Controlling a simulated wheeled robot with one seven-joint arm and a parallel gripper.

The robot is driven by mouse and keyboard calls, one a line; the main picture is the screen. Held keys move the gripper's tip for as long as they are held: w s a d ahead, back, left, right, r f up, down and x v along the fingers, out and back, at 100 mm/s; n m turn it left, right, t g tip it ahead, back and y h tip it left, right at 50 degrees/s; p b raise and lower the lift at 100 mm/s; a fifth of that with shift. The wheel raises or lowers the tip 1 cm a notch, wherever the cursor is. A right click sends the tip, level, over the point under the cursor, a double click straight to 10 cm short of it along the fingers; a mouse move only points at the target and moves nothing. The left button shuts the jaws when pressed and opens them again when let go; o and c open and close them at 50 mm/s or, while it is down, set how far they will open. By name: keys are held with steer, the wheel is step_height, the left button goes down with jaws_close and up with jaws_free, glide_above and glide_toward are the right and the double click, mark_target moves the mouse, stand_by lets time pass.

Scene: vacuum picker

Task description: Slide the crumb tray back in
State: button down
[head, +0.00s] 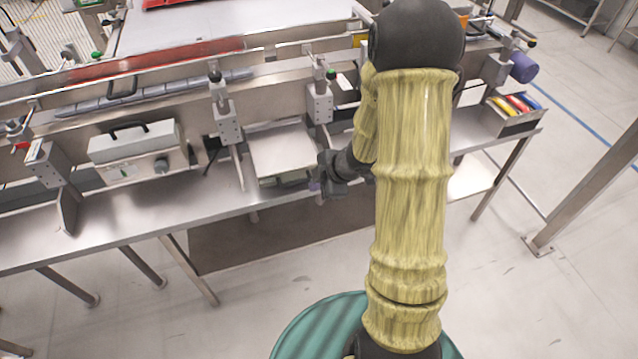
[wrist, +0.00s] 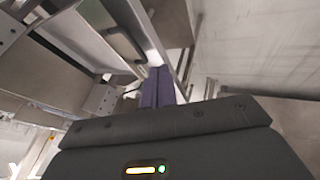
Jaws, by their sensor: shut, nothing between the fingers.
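The crumb tray (head: 283,148) is a flat metal tray that sticks out from the machine's front, between two upright metal brackets. A dark greenish part shows along its front edge. My gripper (head: 315,185) is at the tray's front right corner. In the wrist view my gripper's purple fingers (wrist: 158,76) are together with nothing held between them. Their tips are close to the tray's front edge (wrist: 152,30); I cannot tell whether they touch it. My arm hides part of the machine to the right of the tray.
A grey box with a black handle (head: 135,152) stands left of the tray on the steel bench (head: 150,218). A metal bin (head: 518,122) with coloured items is at the bench's right end. Brackets (head: 319,103) flank the tray. The floor in front is open.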

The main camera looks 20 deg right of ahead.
steer(key=w+a+f+b, duration=0.1)
steer(key=w+a+f, duration=0.1)
steer(key=w+f, duration=0.4)
steer(key=shift+w+a+f, duration=0.15)
steer(key=shift+w+f, duration=0.25)
steer(key=shift+w, duration=0.05)
steer(key=shift+w, duration=0.1)
